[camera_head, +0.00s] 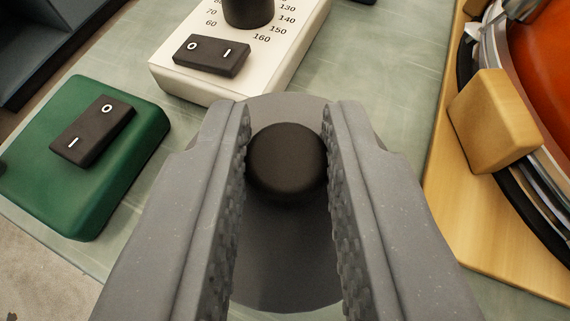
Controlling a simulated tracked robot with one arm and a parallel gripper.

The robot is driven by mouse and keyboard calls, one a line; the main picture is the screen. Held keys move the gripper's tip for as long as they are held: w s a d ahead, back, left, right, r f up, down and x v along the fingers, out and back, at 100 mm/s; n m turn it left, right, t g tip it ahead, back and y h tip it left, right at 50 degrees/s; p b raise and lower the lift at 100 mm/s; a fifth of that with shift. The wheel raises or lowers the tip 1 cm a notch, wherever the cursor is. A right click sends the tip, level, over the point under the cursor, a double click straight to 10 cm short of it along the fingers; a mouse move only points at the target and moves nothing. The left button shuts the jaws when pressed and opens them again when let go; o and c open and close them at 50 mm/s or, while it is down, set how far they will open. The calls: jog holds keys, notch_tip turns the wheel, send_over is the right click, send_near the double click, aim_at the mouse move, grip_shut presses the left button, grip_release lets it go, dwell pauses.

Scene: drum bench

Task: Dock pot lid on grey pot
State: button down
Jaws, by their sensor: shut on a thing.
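My gripper (288,170) is in the middle of the view, its two grey ribbed jaws shut on the round black knob of the pot lid (290,265). The lid is a dark grey disc under the knob, seen between the jaws and a little beyond their tips. The jaws cover its left and right sides. I cannot tell whether the lid rests on something or is held up. I cannot make out the grey pot in this view.
A green box (150,130) with a black rocker switch (92,131) is at left. A white box (262,72) with a dial scale, black knob and switch (211,56) is at the top. At right, a wooden base (468,235) carries an orange drum (545,75) with a wooden block (495,120).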

aim_at(286, 197)
jog(key=shift+r+p, duration=0.85)
jog(key=shift+r, duration=0.65)
dwell(1.8)
jog(key=c, duration=1.6)
grip_release()
jog(key=shift+o, duration=0.2)
jog(key=shift+s+r, duration=0.15)
jog(key=shift+s, duration=0.1)
jog(key=v, duration=1)
jog(key=shift+b, duration=0.4)
jog(key=shift+r, duration=0.15)
